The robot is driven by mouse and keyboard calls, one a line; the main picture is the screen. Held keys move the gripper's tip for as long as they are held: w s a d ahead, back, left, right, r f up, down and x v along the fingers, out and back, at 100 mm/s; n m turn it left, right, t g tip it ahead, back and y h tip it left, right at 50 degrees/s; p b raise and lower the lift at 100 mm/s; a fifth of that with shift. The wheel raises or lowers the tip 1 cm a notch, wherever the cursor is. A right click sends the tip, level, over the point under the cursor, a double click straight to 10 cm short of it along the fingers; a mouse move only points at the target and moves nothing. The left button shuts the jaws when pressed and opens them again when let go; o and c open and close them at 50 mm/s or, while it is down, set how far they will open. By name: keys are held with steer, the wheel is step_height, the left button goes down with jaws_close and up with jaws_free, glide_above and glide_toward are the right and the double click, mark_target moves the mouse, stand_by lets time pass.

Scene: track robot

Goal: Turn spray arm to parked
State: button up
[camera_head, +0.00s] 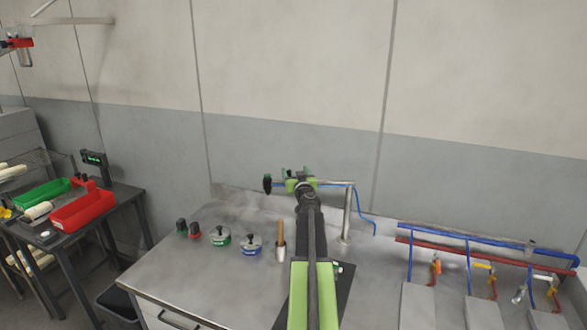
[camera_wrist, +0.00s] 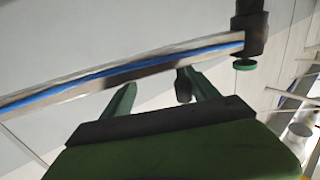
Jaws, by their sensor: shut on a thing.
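The spray arm (camera_head: 334,184) is a thin metal bar with a blue hose along it, reaching left from an upright post (camera_head: 347,215) on the grey counter. A black nozzle head (camera_head: 267,184) hangs at its left end. In the wrist view the spray arm (camera_wrist: 75,88) runs across the top, with the black head (camera_wrist: 249,30) and a green ring at its right end. My gripper (camera_head: 301,178) is at the bar, between post and head, shut on the spray arm. Its green fingers show in the wrist view (camera_wrist: 160,88), with a small dark peg between them. The exact contact is partly hidden.
On the counter (camera_head: 180,275) stand two lidded pots (camera_head: 219,236), small dark knobbed items (camera_head: 182,228) and a wooden-handled tool (camera_head: 281,238). A rack of red and blue pipes (camera_head: 465,236) is at the right. A side table with a red tray (camera_head: 82,210) is at the left.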

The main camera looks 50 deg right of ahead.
steer(key=v, duration=1.1)
steer(key=shift+s+d, duration=0.25)
steer(key=shift+s, duration=0.2)
